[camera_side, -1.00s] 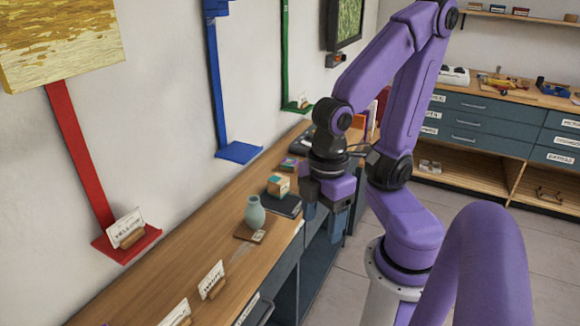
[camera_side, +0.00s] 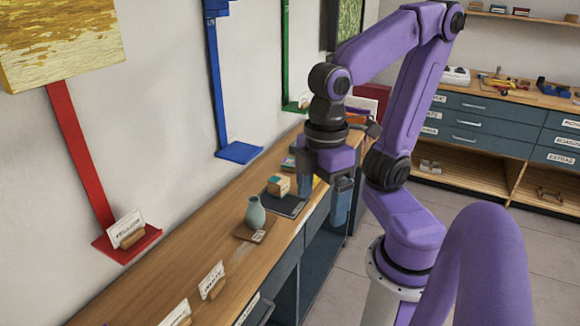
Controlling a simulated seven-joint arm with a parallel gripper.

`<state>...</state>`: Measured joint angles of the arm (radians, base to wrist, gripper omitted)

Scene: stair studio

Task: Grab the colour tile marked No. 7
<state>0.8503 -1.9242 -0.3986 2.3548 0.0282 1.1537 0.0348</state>
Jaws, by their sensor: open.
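No number 7 can be read on anything in this view, so I cannot tell which thing is the marked tile. A small pale tag (camera_side: 258,236) with unclear marks lies on a wooden board beside the vase. Small coloured pieces (camera_side: 288,162) lie farther back on the bench, partly close to my gripper. A yellow edge shows between my fingers, its shape mostly hidden. My gripper (camera_side: 323,204) is open, fingers pointing down, at the bench's front edge, right of the dark tablet-like slab.
The wooden bench (camera_side: 185,240) runs along the wall. On it stand a grey-green vase (camera_side: 255,213), a small box (camera_side: 278,185) on the dark slab (camera_side: 290,207), and card holders (camera_side: 212,281). Bare bench lies at left.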

